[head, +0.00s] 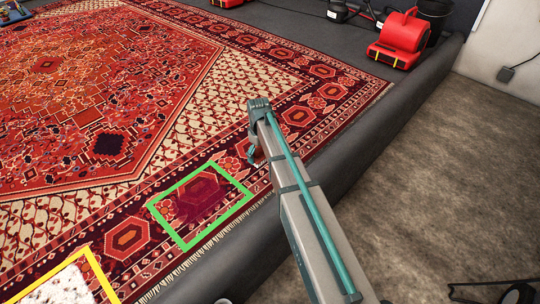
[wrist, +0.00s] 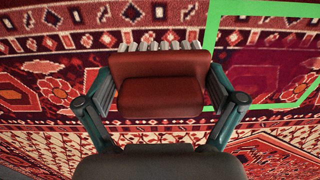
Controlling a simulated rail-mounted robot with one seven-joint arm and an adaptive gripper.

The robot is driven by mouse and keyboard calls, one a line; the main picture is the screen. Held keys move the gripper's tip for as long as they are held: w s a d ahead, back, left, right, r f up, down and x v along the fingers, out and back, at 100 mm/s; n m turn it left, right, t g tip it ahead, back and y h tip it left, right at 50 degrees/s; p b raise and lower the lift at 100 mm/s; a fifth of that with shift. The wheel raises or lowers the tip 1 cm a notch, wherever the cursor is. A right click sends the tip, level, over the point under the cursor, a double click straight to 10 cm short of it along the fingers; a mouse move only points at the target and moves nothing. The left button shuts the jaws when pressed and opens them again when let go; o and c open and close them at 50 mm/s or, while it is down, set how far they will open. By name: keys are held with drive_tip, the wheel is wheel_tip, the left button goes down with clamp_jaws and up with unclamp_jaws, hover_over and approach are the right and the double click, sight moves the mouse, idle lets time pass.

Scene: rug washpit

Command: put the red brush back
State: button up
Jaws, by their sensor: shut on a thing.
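The red brush (wrist: 158,97) is in the wrist view, a dull red block with a row of pale bristles along its far edge. My gripper (wrist: 160,84) has one finger on each side of it and is shut on it. In the head view my gripper (head: 256,153) is over the patterned border of the rug, and the brush is mostly hidden there. A green square outline (head: 219,223) lies on the rug to the left of my gripper. In the wrist view the green outline (wrist: 211,62) is to the right of the brush. Whether the brush touches the rug is unclear.
The large red patterned rug (head: 105,143) fills the left. A yellow outline (head: 102,274) around a white patch (head: 62,290) is at bottom left. A dark raised edge (head: 400,115) borders the rug at right. A red blower (head: 399,40) stands at the back right.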

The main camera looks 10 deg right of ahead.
drive_tip(key=w+d+f+b, duration=0.1)
drive_tip(key=w+f, duration=0.1)
drive_tip(key=w, duration=0.1)
drive_tip(key=w+d+f+b, duration=0.1)
drive_tip(key=w+f, duration=0.1)
drive_tip(key=w, duration=0.1)
drive_tip(key=w+d+f+b, duration=0.1)
drive_tip(key=w+d+f, duration=0.1)
drive_tip(key=shift+w+f, duration=0.25)
drive_tip(key=shift+w, duration=0.15)
drive_tip(key=shift+w+d+f, duration=0.3)
drive_tip(key=shift+w+f, duration=0.1)
drive_tip(key=shift+f, duration=0.2)
drive_tip(key=f, duration=0.1)
drive_tip(key=f+b, duration=0.1)
drive_tip(key=w+f+b, duration=0.1)
drive_tip(key=shift+d+f, duration=0.25)
drive_tip(key=shift+f, duration=0.35)
drive_tip(key=shift+f, duration=0.15)
drive_tip(key=o, duration=1)
